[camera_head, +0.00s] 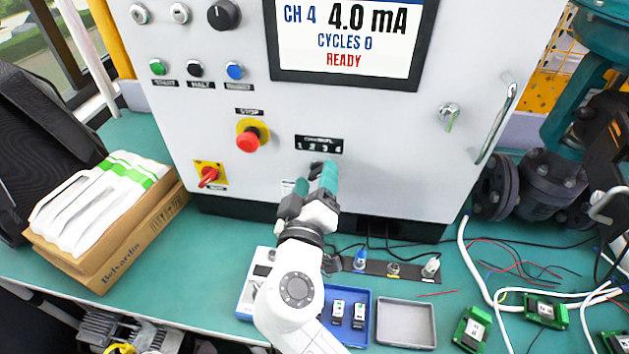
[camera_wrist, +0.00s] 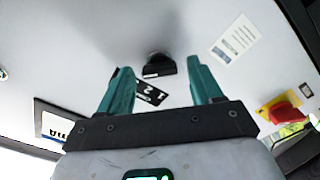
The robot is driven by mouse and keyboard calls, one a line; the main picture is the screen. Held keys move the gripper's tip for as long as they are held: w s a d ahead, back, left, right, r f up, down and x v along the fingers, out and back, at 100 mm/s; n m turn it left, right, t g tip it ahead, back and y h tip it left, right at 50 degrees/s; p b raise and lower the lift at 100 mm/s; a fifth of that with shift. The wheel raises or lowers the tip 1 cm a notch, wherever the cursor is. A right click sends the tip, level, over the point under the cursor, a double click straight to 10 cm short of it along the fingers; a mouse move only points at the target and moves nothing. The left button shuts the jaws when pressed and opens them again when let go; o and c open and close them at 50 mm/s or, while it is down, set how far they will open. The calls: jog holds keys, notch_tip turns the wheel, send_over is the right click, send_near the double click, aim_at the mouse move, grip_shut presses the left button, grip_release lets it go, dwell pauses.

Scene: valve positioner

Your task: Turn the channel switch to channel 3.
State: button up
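The channel switch is a small black knob (camera_head: 316,168) on the front of the grey cabinet, below a black label (camera_head: 319,145) numbered 1 to 4. The display (camera_head: 345,35) reads CH 4, 4.0 mA, CYCLES 0, READY. My gripper (camera_head: 315,173) points at the switch with its teal fingers apart, partly hiding it in the head view. In the wrist view the knob (camera_wrist: 159,66) shows between the open fingertips, with a gap on each side. Its exact pointing direction and its depth between the fingers are hard to tell.
A red stop button (camera_head: 247,140) and a red rotary switch (camera_head: 208,176) sit left of the channel switch. A door handle (camera_head: 496,122) sticks out at right. A cardboard box (camera_head: 110,250), a blue tray (camera_head: 350,325), a grey tray (camera_head: 406,323) and cables lie on the green bench.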

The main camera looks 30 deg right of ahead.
jog(key=c, duration=0.9)
jog(key=shift+c, duration=0.2)
jog(key=shift+n, duration=0.3)
jog(key=shift+n+p, duration=1.2)
jog(key=shift+n, duration=1.4)
jog(key=o, duration=1.1)
jog(key=shift+c, duration=0.2)
